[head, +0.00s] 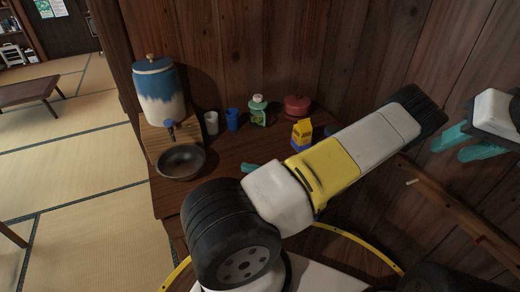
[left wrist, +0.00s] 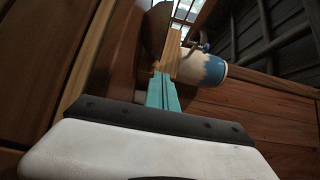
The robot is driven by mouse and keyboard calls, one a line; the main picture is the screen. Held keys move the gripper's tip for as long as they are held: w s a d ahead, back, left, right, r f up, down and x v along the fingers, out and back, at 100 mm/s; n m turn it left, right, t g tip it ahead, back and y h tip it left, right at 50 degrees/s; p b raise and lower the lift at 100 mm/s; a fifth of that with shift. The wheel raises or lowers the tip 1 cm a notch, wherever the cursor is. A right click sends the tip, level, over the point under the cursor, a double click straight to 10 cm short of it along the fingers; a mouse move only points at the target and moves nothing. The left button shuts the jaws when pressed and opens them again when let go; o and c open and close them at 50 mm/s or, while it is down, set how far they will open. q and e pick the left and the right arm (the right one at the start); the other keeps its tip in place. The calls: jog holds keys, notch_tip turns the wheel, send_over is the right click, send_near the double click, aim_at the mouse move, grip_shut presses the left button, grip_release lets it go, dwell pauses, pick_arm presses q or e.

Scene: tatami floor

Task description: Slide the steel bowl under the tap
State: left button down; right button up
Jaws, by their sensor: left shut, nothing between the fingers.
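The dark steel bowl (head: 181,162) sits upright at the counter's left end, in front of the wooden stand (head: 158,141). The blue and white dispenser (head: 155,92) is on that stand, and its dark tap (head: 170,126) points out just behind the bowl's rim. In the left wrist view the bowl (left wrist: 154,30) shows as a dark shape past the fingertips. My left gripper (head: 250,167) is mostly hidden by its arm, to the right of the bowl; its teal fingers (left wrist: 162,90) are together and empty. My right gripper (head: 462,145) is open and empty at the far right.
A white cup (head: 211,122), blue cup (head: 232,120), green-labelled bottle (head: 258,110), red pot (head: 297,105) and yellow carton (head: 302,131) stand along the back of the counter (head: 222,165). The counter between bowl and left gripper looks clear. Tatami floor lies left.

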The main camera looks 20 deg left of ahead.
pick_arm(q)
jog(key=c, duration=1.6)
grip_release()
jog(key=shift+o, duration=0.3)
jog(key=shift+s+d+r+g+h, duration=0.15)
jog(key=shift+d+r+g+h, duration=0.05)
jog(key=shift+r+g+h, duration=0.1)
jog(key=s+d+r+t+h, duration=0.2)
jog(key=d+r+h, duration=0.3)
jog(key=r, duration=0.6)
jog(key=s+d+r+t+h, duration=0.3)
jog(key=s+d+r+h, duration=0.1)
jog(key=r+h, duration=0.4)
jog(key=s+d+r+m+t+h, duration=0.1)
jog(key=d+r+h, duration=0.5)
jog(key=r, duration=0.7)
jog(key=shift+s+d+r+t+h, duration=0.3)
jog(key=shift+s+d+t, duration=0.1)
jog(key=shift+s+t, duration=0.6)
